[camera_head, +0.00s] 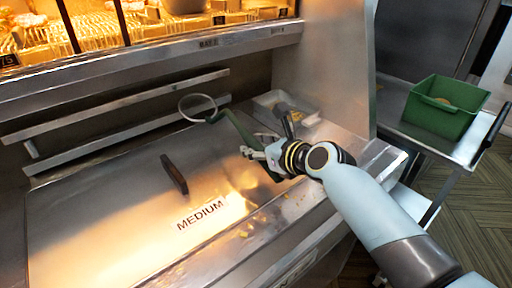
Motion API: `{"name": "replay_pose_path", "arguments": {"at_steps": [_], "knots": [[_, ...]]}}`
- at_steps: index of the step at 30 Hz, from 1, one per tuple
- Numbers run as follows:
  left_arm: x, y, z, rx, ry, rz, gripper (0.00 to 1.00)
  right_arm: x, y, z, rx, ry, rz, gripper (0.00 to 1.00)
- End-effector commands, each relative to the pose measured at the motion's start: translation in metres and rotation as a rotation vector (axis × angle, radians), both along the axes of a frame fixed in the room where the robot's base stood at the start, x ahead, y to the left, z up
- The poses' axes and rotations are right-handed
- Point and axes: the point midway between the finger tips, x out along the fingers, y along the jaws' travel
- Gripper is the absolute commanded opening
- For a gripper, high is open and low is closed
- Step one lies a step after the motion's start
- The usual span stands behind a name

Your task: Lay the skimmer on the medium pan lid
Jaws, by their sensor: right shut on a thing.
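The skimmer (198,108) has a round wire head and a green handle (240,127). My right gripper (262,152) is shut on its handle. The skimmer's head is toward the upper left, and in the picture it lies over the back part of the range. The medium pan lid (105,200) is a broad steel sheet with a dark handle (174,174) and the word MEDIUM on it. My right gripper is at the lid's right side. I cannot tell whether the skimmer touches anything below it. My left gripper is not in view.
A steel tray (300,112) stands behind my right gripper. Steel rails (120,103) run along the back, below a lit food display. A green bin (443,107) stands on a cart at the right. Yellow crumbs lie near the lid's front right edge.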

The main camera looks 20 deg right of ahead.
Motion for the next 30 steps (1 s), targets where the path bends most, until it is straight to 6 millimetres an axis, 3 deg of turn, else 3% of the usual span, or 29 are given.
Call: {"name": "replay_pose_path", "arguments": {"at_steps": [18,19,24,30], "knots": [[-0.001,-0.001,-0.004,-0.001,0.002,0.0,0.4,0.0,0.0,-0.011,0.0,-0.002,-0.001,0.0],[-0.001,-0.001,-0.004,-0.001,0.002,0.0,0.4,0.0,0.0,-0.012,0.0,0.0,0.0,0.36],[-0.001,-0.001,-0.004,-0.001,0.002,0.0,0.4,0.0,0.0,-0.012,0.0,0.0,0.0,0.56],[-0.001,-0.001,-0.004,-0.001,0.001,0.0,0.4,0.0,0.0,-0.012,0.0,0.0,0.0,0.56]]}}
